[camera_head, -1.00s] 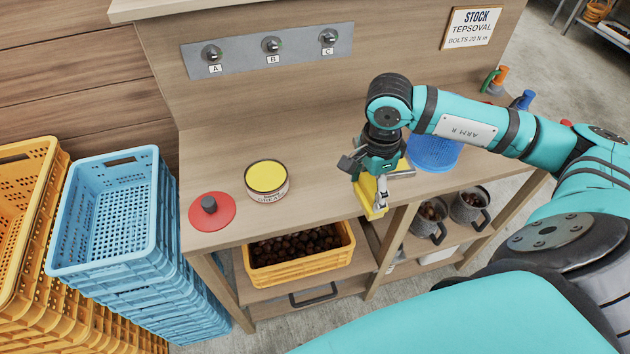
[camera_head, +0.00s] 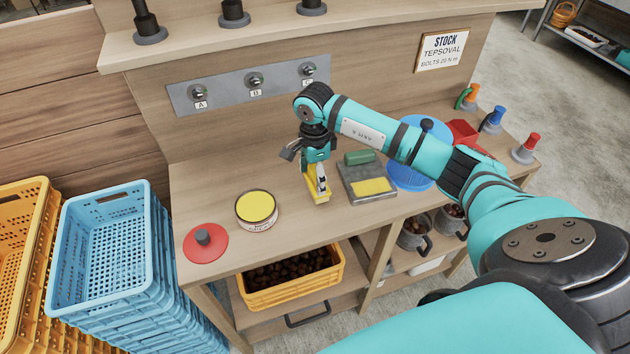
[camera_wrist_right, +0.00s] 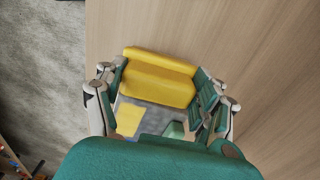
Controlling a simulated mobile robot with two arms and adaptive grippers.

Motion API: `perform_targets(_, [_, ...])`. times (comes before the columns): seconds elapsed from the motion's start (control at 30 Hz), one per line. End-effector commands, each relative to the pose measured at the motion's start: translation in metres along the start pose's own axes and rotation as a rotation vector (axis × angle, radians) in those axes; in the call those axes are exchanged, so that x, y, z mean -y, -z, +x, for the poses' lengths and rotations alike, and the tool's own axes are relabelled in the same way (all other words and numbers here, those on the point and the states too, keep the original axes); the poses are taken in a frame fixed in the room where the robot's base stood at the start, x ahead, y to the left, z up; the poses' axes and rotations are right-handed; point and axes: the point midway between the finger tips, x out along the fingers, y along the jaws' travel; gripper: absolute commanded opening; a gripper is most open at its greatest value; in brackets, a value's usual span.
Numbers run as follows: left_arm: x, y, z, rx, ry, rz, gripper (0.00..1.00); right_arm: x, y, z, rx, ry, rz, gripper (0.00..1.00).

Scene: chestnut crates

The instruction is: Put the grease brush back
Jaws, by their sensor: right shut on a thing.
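My right gripper (camera_head: 318,182) is shut on a yellow block-like thing (camera_wrist_right: 158,76) with a ridge along it, perhaps the grease brush; no bristles show. The yellow thing also shows below the fingers in the head view (camera_head: 318,194), over the bench top between the can and the grey tray; I cannot tell whether it touches the wood. The open can (camera_head: 257,224) is full of yellow grease. Its red lid (camera_head: 222,245) with a dark knob lies to its left. The grey tray (camera_head: 352,193) bears a yellow patch and a green piece (camera_head: 358,157). My left gripper is out of view.
A blue disc (camera_head: 412,180) and a red tray (camera_head: 464,132) stand to the right, partly behind my arm. Colored-handled tools (camera_head: 526,150) line the right edge. An orange crate of chestnuts (camera_head: 290,295) sits below. Blue crates (camera_head: 107,222) stand left of the bench.

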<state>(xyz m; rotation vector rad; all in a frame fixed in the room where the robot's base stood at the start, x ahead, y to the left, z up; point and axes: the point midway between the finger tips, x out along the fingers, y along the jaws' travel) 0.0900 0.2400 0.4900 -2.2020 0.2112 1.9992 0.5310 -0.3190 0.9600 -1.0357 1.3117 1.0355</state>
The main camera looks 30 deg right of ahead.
Motion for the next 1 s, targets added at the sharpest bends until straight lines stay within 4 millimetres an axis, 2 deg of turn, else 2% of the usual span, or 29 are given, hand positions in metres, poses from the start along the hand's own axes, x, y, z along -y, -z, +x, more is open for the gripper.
perform_targets(0.2, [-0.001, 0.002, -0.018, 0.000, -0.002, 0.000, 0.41, -0.002, 0.000, 0.024, 0.000, -0.006, 0.002, 0.44])
perform_targets(0.3, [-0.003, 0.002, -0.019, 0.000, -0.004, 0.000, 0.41, -0.001, 0.000, 0.033, 0.000, -0.001, 0.001, 0.44])
perform_targets(0.63, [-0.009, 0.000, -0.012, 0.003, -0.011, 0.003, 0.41, -0.001, 0.001, 0.038, -0.001, 0.000, 0.000, 0.44])
perform_targets(0.67, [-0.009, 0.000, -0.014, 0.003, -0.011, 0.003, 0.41, -0.001, 0.001, 0.037, -0.001, 0.000, 0.000, 0.74])
perform_targets(0.7, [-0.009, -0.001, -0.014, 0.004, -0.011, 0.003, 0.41, -0.001, 0.001, 0.036, -0.001, 0.000, 0.000, 0.79])
perform_targets(0.83, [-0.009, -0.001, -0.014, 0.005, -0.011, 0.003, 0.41, -0.001, 0.001, 0.036, -0.001, -0.001, 0.000, 0.95])
perform_targets(1.0, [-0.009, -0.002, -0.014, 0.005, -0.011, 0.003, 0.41, -0.001, 0.000, 0.036, -0.001, -0.001, 0.000, 0.95])
